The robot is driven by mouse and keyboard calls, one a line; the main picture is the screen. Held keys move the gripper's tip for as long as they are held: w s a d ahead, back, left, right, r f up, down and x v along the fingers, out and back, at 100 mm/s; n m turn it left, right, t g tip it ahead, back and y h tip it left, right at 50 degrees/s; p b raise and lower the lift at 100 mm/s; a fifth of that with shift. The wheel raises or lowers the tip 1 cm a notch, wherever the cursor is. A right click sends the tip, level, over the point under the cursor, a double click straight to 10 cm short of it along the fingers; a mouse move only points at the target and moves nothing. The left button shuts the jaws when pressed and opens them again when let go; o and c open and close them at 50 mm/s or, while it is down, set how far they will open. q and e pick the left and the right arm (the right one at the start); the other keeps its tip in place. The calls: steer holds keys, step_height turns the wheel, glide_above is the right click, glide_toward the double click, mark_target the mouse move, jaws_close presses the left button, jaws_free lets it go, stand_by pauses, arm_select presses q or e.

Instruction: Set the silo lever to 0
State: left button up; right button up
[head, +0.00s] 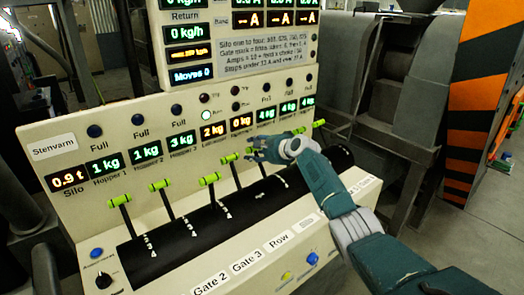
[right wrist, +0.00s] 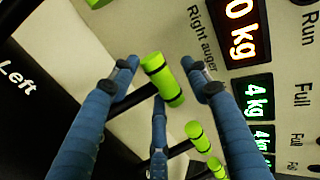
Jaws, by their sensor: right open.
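The silo lever (head: 121,201), with a green handle on a black rod, is the leftmost in the head view, below the silo display (head: 68,180) reading 0.9 t. Its rod leans up toward the panel; I cannot read its exact setting. My right gripper (head: 256,150) is far to its right, open, by the levers near the middle of the row. In the right wrist view, my right gripper (right wrist: 165,78) has its fingers apart on either side of a different green handle (right wrist: 160,78), near the "Right auger" label. Contact cannot be told. My left gripper is out of view.
Several other green-handled levers, such as one below Hopper 1 (head: 160,185), stand along the black curved cover (head: 190,229). A dark knob (head: 103,280) and blue button (head: 97,253) sit at the lower left. A striped orange-black pillar (head: 478,90) stands right.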

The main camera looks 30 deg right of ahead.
steer(key=v, duration=1.1)
steer(key=shift+s, duration=0.3)
steer(key=shift+d, duration=0.15)
